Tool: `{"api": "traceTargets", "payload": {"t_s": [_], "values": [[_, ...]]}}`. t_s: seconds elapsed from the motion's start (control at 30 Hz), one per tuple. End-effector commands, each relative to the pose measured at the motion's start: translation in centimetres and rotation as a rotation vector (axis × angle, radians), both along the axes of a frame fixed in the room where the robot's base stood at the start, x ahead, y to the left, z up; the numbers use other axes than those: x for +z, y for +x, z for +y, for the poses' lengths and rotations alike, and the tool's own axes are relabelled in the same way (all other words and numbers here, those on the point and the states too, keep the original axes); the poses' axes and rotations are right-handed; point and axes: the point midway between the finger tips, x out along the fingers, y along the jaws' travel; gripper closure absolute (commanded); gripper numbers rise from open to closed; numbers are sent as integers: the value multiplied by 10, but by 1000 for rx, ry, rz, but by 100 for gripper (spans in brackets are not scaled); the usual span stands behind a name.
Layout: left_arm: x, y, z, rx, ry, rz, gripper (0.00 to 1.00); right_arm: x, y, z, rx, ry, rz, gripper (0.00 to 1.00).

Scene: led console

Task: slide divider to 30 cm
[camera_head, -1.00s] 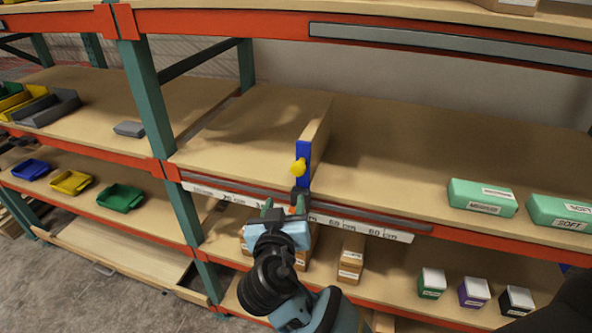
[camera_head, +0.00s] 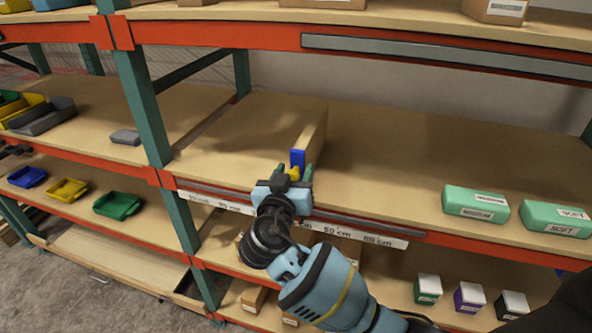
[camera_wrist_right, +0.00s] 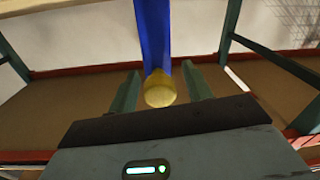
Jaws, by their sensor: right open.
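The divider (camera_head: 313,138) is a wooden panel with a blue front edge (camera_head: 297,159), standing upright on the middle shelf. A yellow knob (camera_head: 292,173) sits on its front; in the right wrist view the knob (camera_wrist_right: 160,90) lies between the two fingers, with the blue strip (camera_wrist_right: 153,35) behind it. My right gripper (camera_head: 292,174) is open around the knob, with gaps on both sides. The white scale (camera_head: 357,235) along the shelf's front edge shows 50 cm and 60 cm marks; my gripper and arm hide its middle part. My left gripper is not in view.
Green boxes (camera_head: 476,203) lie on the shelf at the right. Small boxes (camera_head: 469,297) stand on the lower shelf. A green upright (camera_head: 145,105) stands left of the divider.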

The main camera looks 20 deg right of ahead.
Motion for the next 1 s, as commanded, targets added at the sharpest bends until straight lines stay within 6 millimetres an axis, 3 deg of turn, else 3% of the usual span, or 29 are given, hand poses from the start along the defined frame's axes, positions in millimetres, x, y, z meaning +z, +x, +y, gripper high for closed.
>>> {"api": "traceTargets", "payload": {"t_s": [0.43, 0.8, 1.0], "values": [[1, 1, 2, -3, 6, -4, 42, -1, 10, -6, 0, 2, 1, 50], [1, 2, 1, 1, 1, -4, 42, -1, 10, -6, 1, 2, 3, 99], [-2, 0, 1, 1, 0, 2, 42, -3, 13, -5, 0, 2, 5, 100]]}}
